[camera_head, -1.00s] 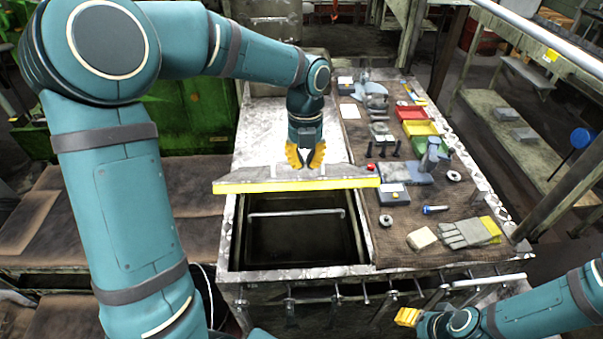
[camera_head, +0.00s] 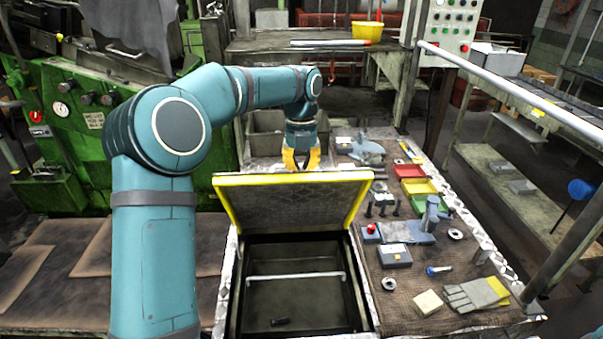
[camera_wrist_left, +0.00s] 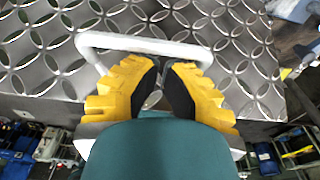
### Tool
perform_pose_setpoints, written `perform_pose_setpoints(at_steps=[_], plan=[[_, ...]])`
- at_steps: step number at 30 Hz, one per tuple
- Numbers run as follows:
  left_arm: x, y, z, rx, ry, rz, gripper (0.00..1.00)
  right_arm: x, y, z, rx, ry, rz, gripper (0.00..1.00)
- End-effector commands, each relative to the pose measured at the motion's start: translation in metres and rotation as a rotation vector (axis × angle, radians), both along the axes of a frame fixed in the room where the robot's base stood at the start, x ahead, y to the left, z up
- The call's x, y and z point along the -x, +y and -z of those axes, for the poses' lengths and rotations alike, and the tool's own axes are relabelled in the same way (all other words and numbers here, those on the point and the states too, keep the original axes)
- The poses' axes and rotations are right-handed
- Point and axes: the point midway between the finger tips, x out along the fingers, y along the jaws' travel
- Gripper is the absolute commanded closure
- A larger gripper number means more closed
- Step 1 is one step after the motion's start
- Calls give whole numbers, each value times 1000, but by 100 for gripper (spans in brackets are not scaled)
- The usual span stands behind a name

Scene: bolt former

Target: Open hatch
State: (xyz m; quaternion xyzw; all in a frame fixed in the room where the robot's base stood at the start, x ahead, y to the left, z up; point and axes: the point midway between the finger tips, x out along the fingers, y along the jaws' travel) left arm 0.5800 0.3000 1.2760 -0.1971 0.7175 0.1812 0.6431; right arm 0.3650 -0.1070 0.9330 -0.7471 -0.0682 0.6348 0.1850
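In the left wrist view, the fingers (camera_wrist_left: 162,80) are close together within a white loop handle (camera_wrist_left: 150,43) on the lid's patterned metal face. Whether the fingers pinch the bar is hidden. My right gripper is out of view.
Right of the opening, a brown mat (camera_head: 400,295) carries gloves (camera_head: 475,295), a vise (camera_head: 430,215), small trays (camera_head: 420,187) and bolts. A metal rail (camera_head: 520,95) slants along the right. A green machine (camera_head: 110,110) stands at the left.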

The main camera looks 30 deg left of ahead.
Motion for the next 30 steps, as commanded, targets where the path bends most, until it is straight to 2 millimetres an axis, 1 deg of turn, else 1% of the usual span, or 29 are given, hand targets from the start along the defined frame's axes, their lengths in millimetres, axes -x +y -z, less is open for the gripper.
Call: perform_pose_setpoints(at_steps=[13, 17, 20, 27, 30], plan=[[-1, 0, -1, 1, -1, 1, 100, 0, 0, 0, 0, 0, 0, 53], [-2, 0, -8, 1, -3, 1, 100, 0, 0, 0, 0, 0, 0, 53], [-4, 1, -22, 1, -4, 1, 100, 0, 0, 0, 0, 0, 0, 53], [-9, 3, -71, 1, -4, 1, 100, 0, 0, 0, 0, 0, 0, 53], [-10, 4, -89, 1, -4, 1, 100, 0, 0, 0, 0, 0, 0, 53]])
